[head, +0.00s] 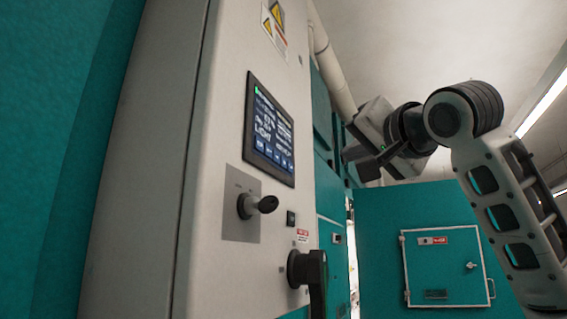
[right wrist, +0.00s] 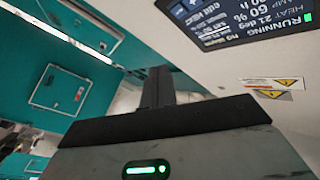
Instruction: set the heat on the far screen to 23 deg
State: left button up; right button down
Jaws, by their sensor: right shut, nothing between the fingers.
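A dark screen (head: 269,130) is set in the pale cabinet front in the head view, with white text and a row of blue buttons along its bottom. In the right wrist view part of the screen (right wrist: 240,18) shows upside down; I read "RUNNING", "HEAT 21 deg" and "edit HEAT", while the rest is cut off or too small. My right gripper (head: 360,162) is shut and empty, to the right of the screen and apart from it. Its dark fingers (right wrist: 157,88) also show in the right wrist view. My left gripper is not in view.
Below the screen a black rotary knob (head: 258,205) and a black handle (head: 310,275) stick out from the cabinet (head: 215,150). A teal wall with a small hatch (head: 446,265) stands behind. A white pipe (head: 333,70) runs down beside the cabinet. The space before the screen looks clear.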

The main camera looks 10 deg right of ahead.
aim_at(283, 162)
pick_arm(q)
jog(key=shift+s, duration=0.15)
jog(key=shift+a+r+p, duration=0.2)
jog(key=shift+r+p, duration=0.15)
jog(key=shift+p, duration=0.55)
pick_arm(e)
jog(key=w+a, duration=0.5)
jog(key=a, duration=0.2)
jog(key=shift+a, duration=0.15)
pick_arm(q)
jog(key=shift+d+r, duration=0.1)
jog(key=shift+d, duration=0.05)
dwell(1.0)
pick_arm(e)
jog(key=shift+w+a, duration=0.25)
jog(key=shift+a, duration=0.15)
